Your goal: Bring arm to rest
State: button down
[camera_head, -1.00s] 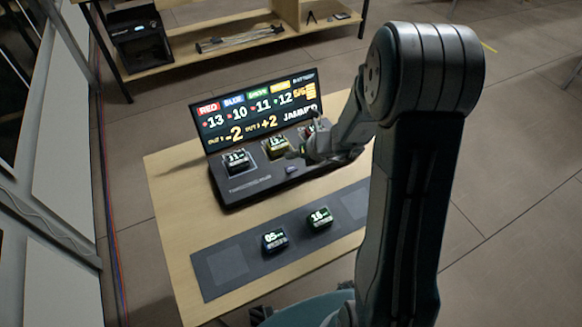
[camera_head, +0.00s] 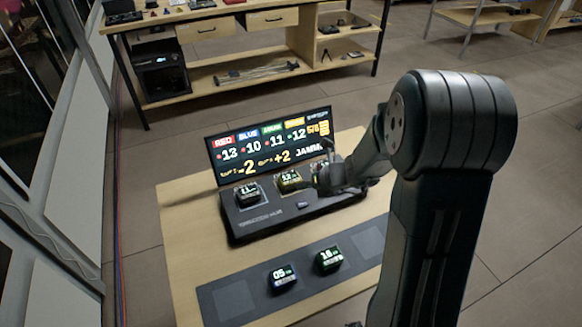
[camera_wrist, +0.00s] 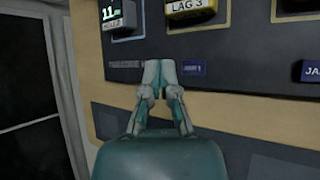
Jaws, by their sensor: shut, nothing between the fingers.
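My gripper (camera_wrist: 158,72) is shut and empty. In the wrist view its fingertips lie over the front part of the dark console (camera_wrist: 230,95), beside a small blue label (camera_wrist: 193,68). I cannot tell how far above the surface they are. In the head view my bent arm reaches left over the right end of the console (camera_head: 260,225), partly hiding the right-hand block there. A display screen (camera_head: 268,147) stands upright behind the console, with coloured headings and numbers. A block reading 11 (camera_head: 248,194) and a yellowish block (camera_head: 290,181) sit on the console.
Two blocks, one reading 05 (camera_head: 283,277) and one reading 16 (camera_head: 329,258), sit on a dark mat (camera_head: 233,300) at the front of the wooden table (camera_head: 183,235). A shelf unit (camera_head: 215,85) stands behind. Open floor lies to the right.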

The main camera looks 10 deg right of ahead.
jog(key=s+a+r+n+g+h, duration=0.1)
jog(key=s+a+r+n, duration=0.2)
jog(key=s+r+n, duration=0.5)
jog(key=s+a+r+n+g, duration=0.15)
jog(key=s+r+n, duration=0.3)
jog(key=n, duration=0.65)
jog(key=s+d+r+n+t+h, duration=0.1)
jog(key=s+d+r+n+h, duration=0.1)
jog(key=s+n, duration=0.4)
jog(key=s+d+r+n+t+h, duration=0.1)
jog(key=s+r+n, duration=0.4)
jog(key=n, duration=0.5)
jog(key=s+d+h, duration=0.1)
jog(key=h, duration=0.1)
jog(key=shift+d+r+n+h, duration=0.2)
jog(key=shift+n+h, duration=0.1)
jog(key=shift+h, duration=0.1)
jog(key=shift+s+a, duration=0.1)
